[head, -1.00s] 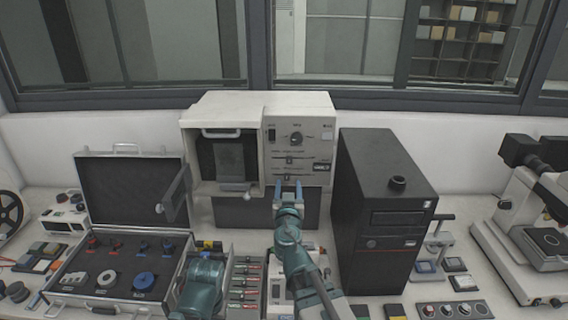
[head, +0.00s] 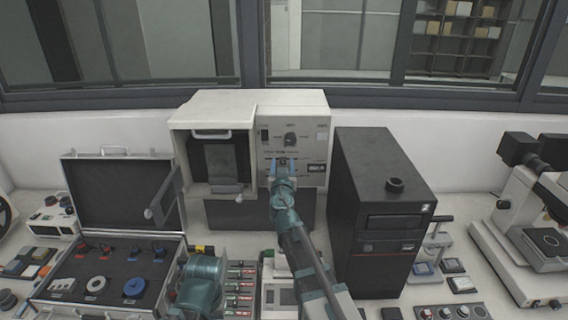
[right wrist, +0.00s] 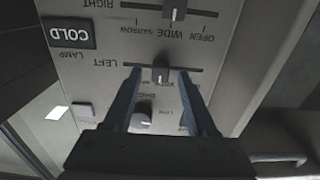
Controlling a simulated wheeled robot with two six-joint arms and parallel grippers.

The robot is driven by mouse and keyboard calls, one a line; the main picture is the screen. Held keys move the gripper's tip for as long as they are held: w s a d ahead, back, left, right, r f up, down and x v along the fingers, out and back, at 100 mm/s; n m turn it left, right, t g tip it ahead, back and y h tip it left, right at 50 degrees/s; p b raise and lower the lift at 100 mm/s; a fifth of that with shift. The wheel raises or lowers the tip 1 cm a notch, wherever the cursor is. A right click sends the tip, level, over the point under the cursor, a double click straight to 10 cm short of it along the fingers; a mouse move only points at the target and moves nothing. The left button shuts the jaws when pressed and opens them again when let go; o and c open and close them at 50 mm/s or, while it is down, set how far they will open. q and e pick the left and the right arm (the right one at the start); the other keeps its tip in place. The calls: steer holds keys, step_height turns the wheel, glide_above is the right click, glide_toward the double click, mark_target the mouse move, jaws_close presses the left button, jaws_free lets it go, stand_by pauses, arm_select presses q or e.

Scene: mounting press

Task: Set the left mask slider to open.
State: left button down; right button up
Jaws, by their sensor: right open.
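The left mask slider has a small dark knob (right wrist: 160,73) on a track marked LEFT in the right wrist view. The knob stands near the middle of its track, around the narrow and wide marks. My right gripper (right wrist: 158,78) is open, with one finger on each side of this knob; whether either touches it I cannot tell. In the head view my right gripper (head: 284,164) hides the slider on the front of the pale press (head: 310,115). My left gripper is out of the head view.
The right mask slider's knob (right wrist: 175,10) sits on a parallel track close by. A round dial (right wrist: 141,114) is on the other side. A black computer tower (head: 385,190) stands right of the press. An open case (head: 110,270) lies at the left.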

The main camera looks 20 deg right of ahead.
jaws_close()
stand_by(0.3)
stand_by(1.2)
